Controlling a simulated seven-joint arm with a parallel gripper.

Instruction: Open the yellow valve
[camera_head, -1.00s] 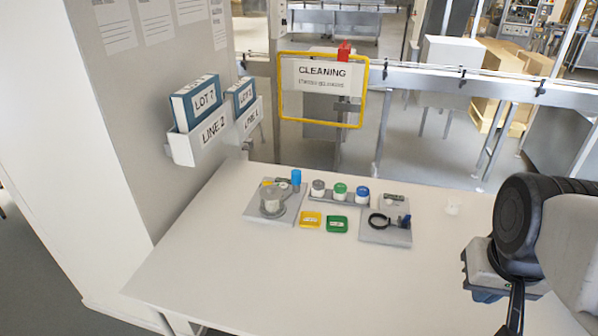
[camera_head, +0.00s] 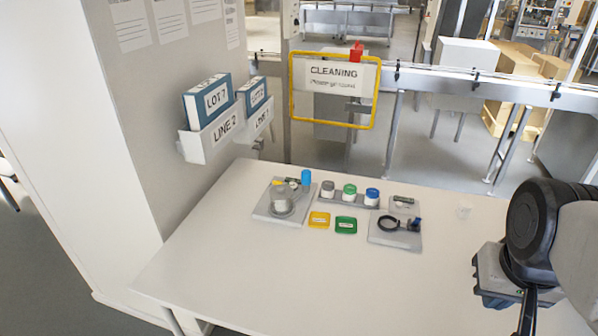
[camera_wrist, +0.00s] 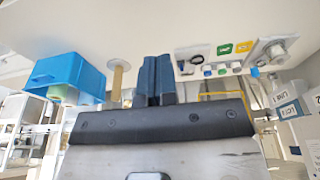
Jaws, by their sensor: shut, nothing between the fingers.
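A grey plate (camera_head: 262,212) at the back left of the white table carries a grey-white round vessel (camera_head: 282,200) and a blue cylinder (camera_head: 306,178). A small yellow part (camera_head: 277,183) shows at the top of this fixture. It may be the yellow valve, but it is too small to tell its position. My gripper is at the right edge in the head view, well apart from the fixture. In the wrist view its dark blue fingers (camera_wrist: 155,78) are together and empty. The fixture (camera_wrist: 272,50) also shows there, at the upper right.
Grey, green and blue-lidded jars (camera_head: 349,191) stand in a rack. Yellow (camera_head: 319,220) and green (camera_head: 346,225) pads lie before them. A second plate (camera_head: 384,236) holds a black ring. A blue bin (camera_wrist: 65,72) is in the wrist view. The front table is clear.

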